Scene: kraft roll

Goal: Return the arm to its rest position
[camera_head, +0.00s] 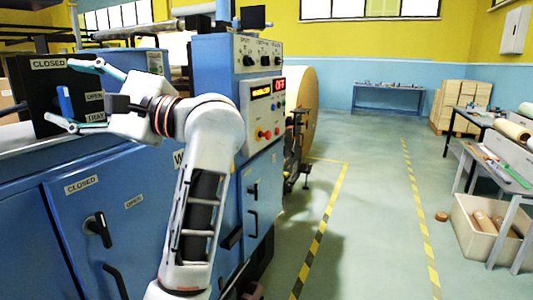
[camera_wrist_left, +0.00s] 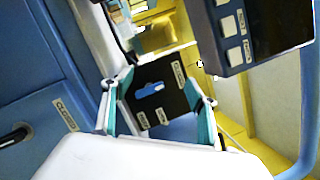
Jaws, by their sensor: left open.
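My left gripper (camera_head: 62,93) is open in front of a black box-like panel (camera_head: 30,78) at the upper left of the head view. The panel carries a blue handle (camera_head: 65,102) and labels reading CLOSED, OPEN and TRAY. In the head view the handle lies between the spread fingers; I cannot tell whether they touch it. In the left wrist view the two teal-lined fingers (camera_wrist_left: 160,80) stand apart, with the black panel (camera_wrist_left: 158,108) and its blue handle (camera_wrist_left: 150,89) seen between them. My left arm reaches up from the bottom of the head view. My right gripper is not in view.
The blue machine (camera_head: 130,220) fills the left, with black door handles (camera_head: 98,229) and a control panel (camera_head: 262,115) reading OFF. A large kraft roll (camera_head: 301,105) stands behind it. A crate (camera_head: 480,225) and tables stand right. The striped-line aisle (camera_head: 370,210) is clear.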

